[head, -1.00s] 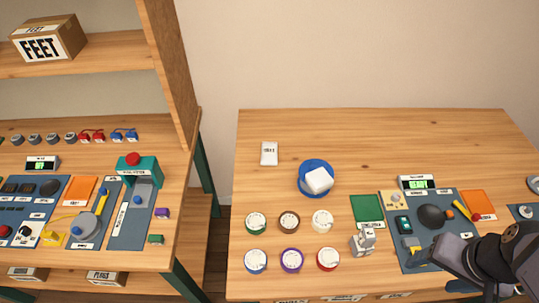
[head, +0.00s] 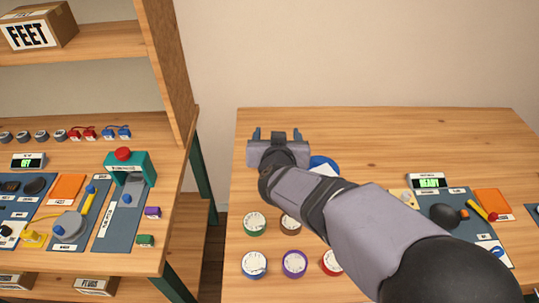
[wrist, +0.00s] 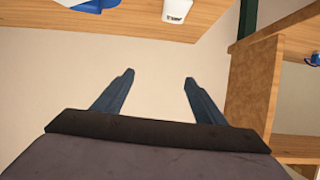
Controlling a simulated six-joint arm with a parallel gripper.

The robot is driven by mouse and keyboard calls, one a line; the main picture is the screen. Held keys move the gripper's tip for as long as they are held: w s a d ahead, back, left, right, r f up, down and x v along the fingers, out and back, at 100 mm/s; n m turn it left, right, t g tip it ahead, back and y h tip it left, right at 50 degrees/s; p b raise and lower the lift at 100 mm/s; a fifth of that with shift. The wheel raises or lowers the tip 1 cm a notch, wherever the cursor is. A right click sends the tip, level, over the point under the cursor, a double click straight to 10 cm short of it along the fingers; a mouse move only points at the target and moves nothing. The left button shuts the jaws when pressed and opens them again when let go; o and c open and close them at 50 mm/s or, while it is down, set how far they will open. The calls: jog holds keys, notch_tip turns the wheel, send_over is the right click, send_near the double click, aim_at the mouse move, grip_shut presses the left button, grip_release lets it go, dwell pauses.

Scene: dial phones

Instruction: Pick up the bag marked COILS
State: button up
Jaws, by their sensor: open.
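A small white bag (wrist: 177,11) with a dark-lettered label lies on the wooden table, at the top edge of the wrist view. Its label is too small to read with certainty. In the head view it is hidden behind my gripper (head: 277,135), which is over the back left of the right table. My gripper is open, and in the wrist view its two fingers (wrist: 159,76) are apart with nothing between them. The bag is beyond the fingertips, not between them.
Several round lidded tubs, such as a green one (head: 254,223), stand nearer. A shelf unit (head: 172,70) rises at left. The back right tabletop is clear.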

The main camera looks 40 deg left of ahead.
jog(key=shift+t, duration=0.3)
jog(key=f, duration=0.4)
jog(key=s+f, duration=0.1)
jog(key=f, duration=0.3)
jog(key=a+f, duration=0.1)
jog(key=f, duration=0.3)
jog(key=shift+s+a+f, duration=0.1)
jog(key=shift+s, duration=0.05)
jog(key=shift+p+x, duration=0.55)
jog(key=shift+x, duration=2.85)
jog(key=shift+a, duration=0.1)
jog(key=shift+w+a+f+p, duration=0.15)
jog(key=shift+w+a+p, duration=0.15)
jog(key=shift+w+a, duration=0.15)
jog(key=shift+p+x, duration=0.4)
jog(key=shift+x, duration=1.45)
jog(key=shift+s+a, duration=0.1)
jog(key=shift+a, duration=0.05)
jog(key=c, duration=1.2)
